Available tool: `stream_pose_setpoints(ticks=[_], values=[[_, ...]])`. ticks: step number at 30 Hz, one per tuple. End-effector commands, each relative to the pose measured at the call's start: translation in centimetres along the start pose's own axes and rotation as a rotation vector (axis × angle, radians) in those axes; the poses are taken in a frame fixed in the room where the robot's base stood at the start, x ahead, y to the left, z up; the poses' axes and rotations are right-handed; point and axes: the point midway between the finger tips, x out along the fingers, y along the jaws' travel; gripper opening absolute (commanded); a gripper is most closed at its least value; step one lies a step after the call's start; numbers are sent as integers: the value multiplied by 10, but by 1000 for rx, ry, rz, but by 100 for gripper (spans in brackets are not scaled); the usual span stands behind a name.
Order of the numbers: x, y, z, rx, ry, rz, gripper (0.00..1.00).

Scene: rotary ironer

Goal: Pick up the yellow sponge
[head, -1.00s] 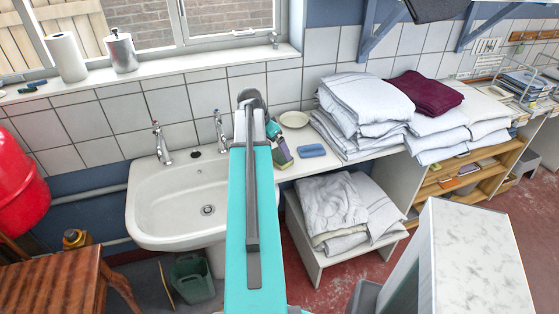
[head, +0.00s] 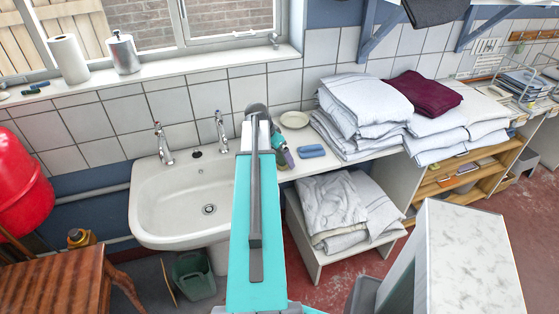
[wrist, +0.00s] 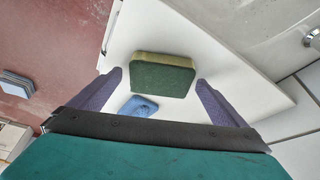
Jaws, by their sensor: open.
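The yellow sponge (wrist: 163,75) has a dark green top face and a yellow side edge. In the wrist view it lies on the white counter (wrist: 240,92), just ahead of and between my fingers. My gripper (wrist: 158,80) is open, with one purple finger on each side of the sponge and a visible gap at each. I cannot tell how far above the counter the fingertips are. In the head view my gripper (head: 287,155) is over the counter right of the sink, and I cannot make out the sponge behind it.
A blue sponge-like block (head: 311,151) lies close by on the counter, also in the wrist view (wrist: 138,106). A round dish (head: 294,119) stands behind. Folded white laundry (head: 360,105) is stacked to the right, and the sink (head: 160,205) is at the left.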

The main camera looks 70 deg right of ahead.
Motion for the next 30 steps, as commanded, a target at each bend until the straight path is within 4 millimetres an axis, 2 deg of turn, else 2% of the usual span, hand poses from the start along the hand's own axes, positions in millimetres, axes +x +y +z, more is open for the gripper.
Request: stream_pose_setpoints(ticks=[12, 20, 23, 24, 30], values=[[0, 0, 0, 1, 0, 0, 96], [0, 0, -1, 1, 0, 0, 53], [0, 0, -1, 1, 0, 0, 53], [0, 0, -1, 1, 0, 0, 49], [0, 0, -1, 1, 0, 0, 49]])
